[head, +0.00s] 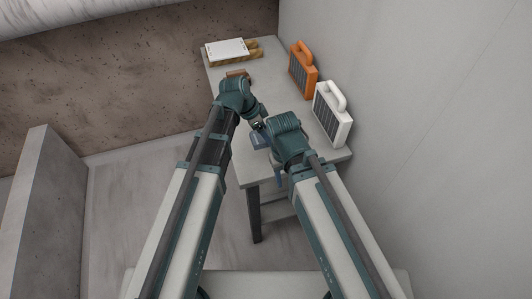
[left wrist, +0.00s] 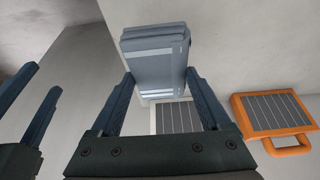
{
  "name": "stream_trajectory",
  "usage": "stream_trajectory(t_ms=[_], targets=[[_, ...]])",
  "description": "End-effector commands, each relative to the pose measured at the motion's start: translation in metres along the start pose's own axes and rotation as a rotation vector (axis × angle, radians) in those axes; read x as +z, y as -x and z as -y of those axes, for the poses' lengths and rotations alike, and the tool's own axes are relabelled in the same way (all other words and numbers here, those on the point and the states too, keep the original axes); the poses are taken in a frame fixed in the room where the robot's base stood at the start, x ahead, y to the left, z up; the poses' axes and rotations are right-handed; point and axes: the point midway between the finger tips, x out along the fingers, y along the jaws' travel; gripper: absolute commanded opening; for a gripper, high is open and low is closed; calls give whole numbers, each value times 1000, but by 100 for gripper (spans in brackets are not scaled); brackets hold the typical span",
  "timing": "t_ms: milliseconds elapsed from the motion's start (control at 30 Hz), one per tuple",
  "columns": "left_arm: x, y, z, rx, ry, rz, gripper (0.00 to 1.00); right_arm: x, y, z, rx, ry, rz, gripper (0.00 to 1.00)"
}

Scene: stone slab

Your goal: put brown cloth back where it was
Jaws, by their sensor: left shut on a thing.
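A small reddish-brown folded thing (head: 238,74), seemingly the brown cloth, lies on the table behind my left wrist, which partly hides it. My left gripper (left wrist: 158,95) is shut on a blue-grey folded cloth (left wrist: 155,48) with pale stripes. That cloth also shows in the head view (head: 260,141), above the near part of the table. My right gripper (left wrist: 32,95) is at the left of the left wrist view, its two fingers apart with nothing seen between them. In the head view its arm mostly hides it.
The grey table (head: 222,70) stands along the right wall. An orange solar lantern (head: 303,70) and a white one (head: 332,115) stand along its wall side. A low wall (head: 45,200) stands left.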

Motion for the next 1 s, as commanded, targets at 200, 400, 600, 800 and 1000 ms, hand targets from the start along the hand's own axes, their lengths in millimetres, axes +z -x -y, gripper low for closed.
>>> stream_trajectory(t_ms=[200,400,600,800,1000], targets=[[13,-32,0,0,0,0,28,-2,-34,3,0,0,0,50],[18,-44,0,0,0,0,28,-3,-48,5,0,0,0,50],[20,-47,0,0,0,0,28,-3,-51,5,0,0,0,50],[29,-71,0,0,0,0,28,-5,-76,7,0,0,0,50],[36,-87,0,0,0,0,28,-6,-94,9,0,0,0,50]])
